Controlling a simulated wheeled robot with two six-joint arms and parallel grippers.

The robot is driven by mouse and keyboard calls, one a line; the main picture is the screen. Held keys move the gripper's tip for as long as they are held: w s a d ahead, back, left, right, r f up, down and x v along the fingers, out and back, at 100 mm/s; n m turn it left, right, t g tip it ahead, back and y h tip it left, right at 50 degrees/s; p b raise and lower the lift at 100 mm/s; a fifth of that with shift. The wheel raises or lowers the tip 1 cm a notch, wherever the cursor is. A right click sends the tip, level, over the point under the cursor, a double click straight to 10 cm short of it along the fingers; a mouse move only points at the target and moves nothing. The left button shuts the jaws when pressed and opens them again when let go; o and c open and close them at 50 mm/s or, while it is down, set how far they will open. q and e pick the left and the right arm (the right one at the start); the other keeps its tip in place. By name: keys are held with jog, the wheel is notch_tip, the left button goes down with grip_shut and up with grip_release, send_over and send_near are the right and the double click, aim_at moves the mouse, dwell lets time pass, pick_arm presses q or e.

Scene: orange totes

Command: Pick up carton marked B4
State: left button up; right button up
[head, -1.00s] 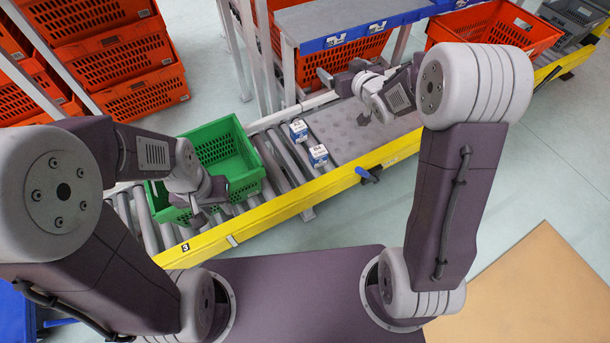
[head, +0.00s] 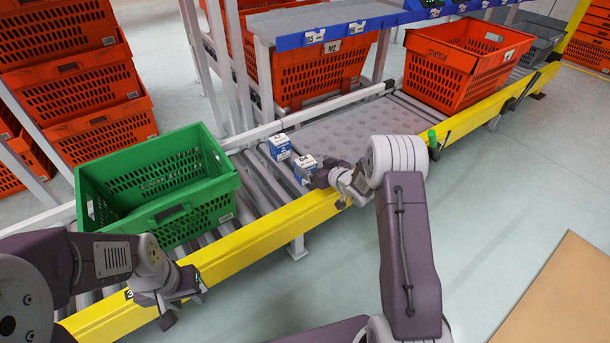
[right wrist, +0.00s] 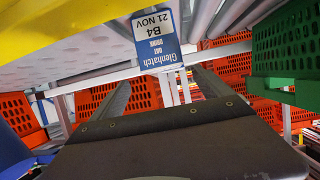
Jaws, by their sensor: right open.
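The carton marked B4 (head: 304,170) is a small white and blue box on the conveyor, near the yellow rail. In the right wrist view, the B4 carton (right wrist: 157,40) appears upside down, with its label facing the camera. My right gripper (head: 323,178) is open just right of the carton in the head view. In the right wrist view, the carton lies ahead between the two fingers of my right gripper (right wrist: 160,88); no contact shows. My left gripper (head: 183,297) appears open and empty, in front of the green tote.
A second small blue and white carton (head: 279,147) stands just behind B4. A green tote (head: 160,216) sits on the rollers at left, and an orange tote (head: 440,75) at right. The yellow rail (head: 250,243) runs along the front. A grey shelf (head: 320,20) overhangs the back.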

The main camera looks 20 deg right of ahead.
aim_at(305, 161)
jog(key=shift+w+a+f, duration=0.2)
jog(key=shift+w+f, duration=0.15)
jog(key=shift+w, duration=0.15)
jog(key=b+x, duration=0.4)
jog(key=shift+a+f, duration=0.25)
jog(key=shift+f, duration=0.05)
jog(key=shift+w, duration=0.4)
jog(key=shift+r, duration=0.15)
pick_arm(q)
notch_tip(305, 161, down, 5)
pick_arm(e)
jog(key=c, duration=1.8)
jog(key=shift+r, duration=0.1)
